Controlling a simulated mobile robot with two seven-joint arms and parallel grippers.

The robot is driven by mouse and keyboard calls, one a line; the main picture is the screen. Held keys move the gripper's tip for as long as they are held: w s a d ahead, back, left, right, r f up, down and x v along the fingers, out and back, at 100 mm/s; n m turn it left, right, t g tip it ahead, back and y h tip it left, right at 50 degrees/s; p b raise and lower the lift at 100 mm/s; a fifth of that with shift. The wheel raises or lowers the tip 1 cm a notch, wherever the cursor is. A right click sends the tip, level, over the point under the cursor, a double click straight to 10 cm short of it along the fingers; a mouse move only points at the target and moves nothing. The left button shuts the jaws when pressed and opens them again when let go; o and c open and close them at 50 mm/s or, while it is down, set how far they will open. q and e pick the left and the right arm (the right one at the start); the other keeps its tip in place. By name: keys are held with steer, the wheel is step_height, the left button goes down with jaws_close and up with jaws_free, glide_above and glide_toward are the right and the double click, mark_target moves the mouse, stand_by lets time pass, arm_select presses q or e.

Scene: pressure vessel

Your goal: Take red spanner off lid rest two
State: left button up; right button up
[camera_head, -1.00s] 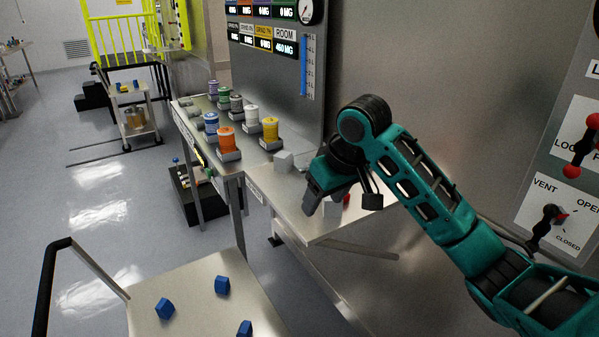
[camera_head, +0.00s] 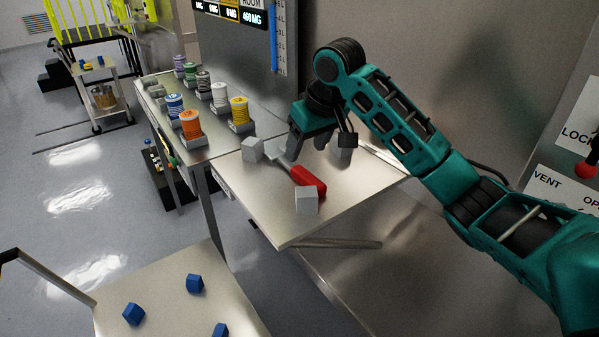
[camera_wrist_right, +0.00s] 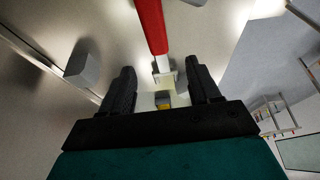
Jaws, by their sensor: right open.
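The red spanner (camera_head: 309,180) lies on a metal shelf (camera_head: 285,229), its red handle toward the front right and its grey shaft toward the back left. My right gripper (camera_head: 304,145) is open and empty, over the shelf just behind the spanner in the head view. In the right wrist view the spanner's red handle (camera_wrist_right: 152,25) comes in from the top. Its pale shaft lies in line with the gap between the open fingers (camera_wrist_right: 160,75), and I cannot tell how far below them. My left gripper is not in view.
Grey blocks stand on the shelf: one at the left (camera_head: 252,149), one in front of the handle (camera_head: 306,200), one behind (camera_head: 342,152). Several coloured spools, including an orange one (camera_head: 191,125), stand on the adjoining bench. A cart with blue blocks (camera_head: 195,283) is at front left.

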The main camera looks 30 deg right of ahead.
mark_target(300, 169)
steer(key=x, duration=0.7)
steer(key=shift+d+f, duration=0.1)
steer(key=shift+f, duration=0.2)
steer(key=shift+c, duration=0.2)
jaws_close()
